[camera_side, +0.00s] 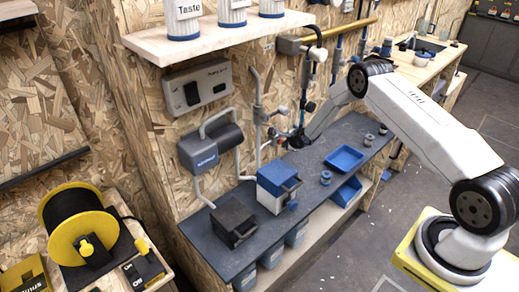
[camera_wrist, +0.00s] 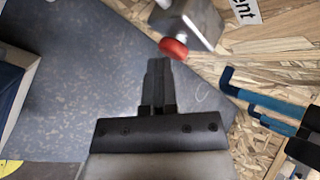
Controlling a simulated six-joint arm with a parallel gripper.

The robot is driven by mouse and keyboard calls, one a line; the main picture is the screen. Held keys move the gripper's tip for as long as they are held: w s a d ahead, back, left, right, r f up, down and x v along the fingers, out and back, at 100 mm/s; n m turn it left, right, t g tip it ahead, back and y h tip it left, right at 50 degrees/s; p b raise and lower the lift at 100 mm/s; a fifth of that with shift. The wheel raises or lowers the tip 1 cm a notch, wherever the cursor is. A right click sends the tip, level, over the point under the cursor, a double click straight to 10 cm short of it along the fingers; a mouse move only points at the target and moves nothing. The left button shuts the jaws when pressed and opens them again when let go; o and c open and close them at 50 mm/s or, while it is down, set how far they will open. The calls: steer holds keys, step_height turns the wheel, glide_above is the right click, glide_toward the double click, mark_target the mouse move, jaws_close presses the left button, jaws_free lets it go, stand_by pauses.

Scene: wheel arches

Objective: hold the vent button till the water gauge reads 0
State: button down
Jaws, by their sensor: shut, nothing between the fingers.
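The red vent button (camera_wrist: 174,47) sticks out of a grey metal housing (camera_wrist: 196,22) in the wrist view. A white label ending in "ent" (camera_wrist: 245,10) is beside the housing. My gripper (camera_wrist: 159,63) is shut and empty, its dark fingertips close to the button's left edge. I cannot tell whether they touch it. No readable water gauge shows in either view.
In the side view, a blue-and-white box (camera_side: 277,188), a black box (camera_side: 234,222) and a blue tray (camera_side: 344,158) stand on the dark bench (camera_side: 205,231). Pipes and a grey wall unit (camera_side: 210,148) are left of my gripper. Blue pieces (camera_wrist: 262,100) lie right in the wrist view.

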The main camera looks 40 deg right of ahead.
steer(key=shift+s, duration=0.85)
steer(key=shift+s, duration=0.1)
steer(key=shift+s, duration=2.4)
